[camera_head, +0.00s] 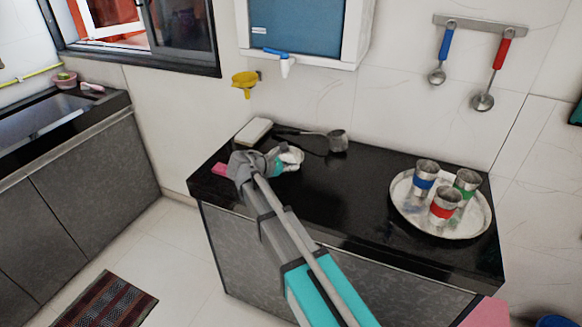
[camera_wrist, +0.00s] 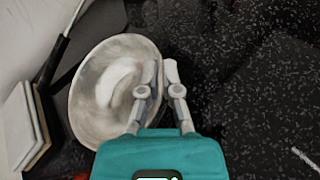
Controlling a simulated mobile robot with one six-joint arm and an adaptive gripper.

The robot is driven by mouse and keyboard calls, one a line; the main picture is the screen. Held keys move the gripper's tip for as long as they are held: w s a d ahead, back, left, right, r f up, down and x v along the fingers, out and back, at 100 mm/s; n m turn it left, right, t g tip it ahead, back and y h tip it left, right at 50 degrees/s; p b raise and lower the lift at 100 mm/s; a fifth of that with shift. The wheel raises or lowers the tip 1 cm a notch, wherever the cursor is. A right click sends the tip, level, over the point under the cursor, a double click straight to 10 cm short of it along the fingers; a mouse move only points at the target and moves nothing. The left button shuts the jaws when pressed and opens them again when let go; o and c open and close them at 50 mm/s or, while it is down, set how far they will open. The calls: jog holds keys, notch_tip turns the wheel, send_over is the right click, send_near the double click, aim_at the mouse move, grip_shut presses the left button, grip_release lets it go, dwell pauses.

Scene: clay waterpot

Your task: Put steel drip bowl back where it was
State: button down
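The steel drip bowl (camera_wrist: 100,100) is a shallow, round, pale metal bowl in the wrist view, left of centre, with its inside facing the camera. In the head view the bowl (camera_head: 292,160) shows partly behind my gripper, over the left part of the black counter. My gripper (camera_wrist: 160,70) straddles the bowl's right rim, one finger inside and one outside, close together; it appears shut on the rim. The head view shows my gripper (camera_head: 265,162) low at the counter's left. I cannot tell whether the bowl touches the counter.
A steel ladle (camera_head: 337,141) and a white block (camera_head: 253,131) lie behind the bowl. A pink item (camera_head: 218,169) lies at the left edge. A round tray (camera_head: 410,218) with three banded steel cups stands right. The counter's middle (camera_head: 350,190) is clear.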

jog(key=c, duration=0.8)
grip_release()
jog(key=p+v, duration=0.4)
jog(key=v, duration=0.8)
jog(key=shift+p, duration=0.35)
jog(key=shift+s, duration=0.1)
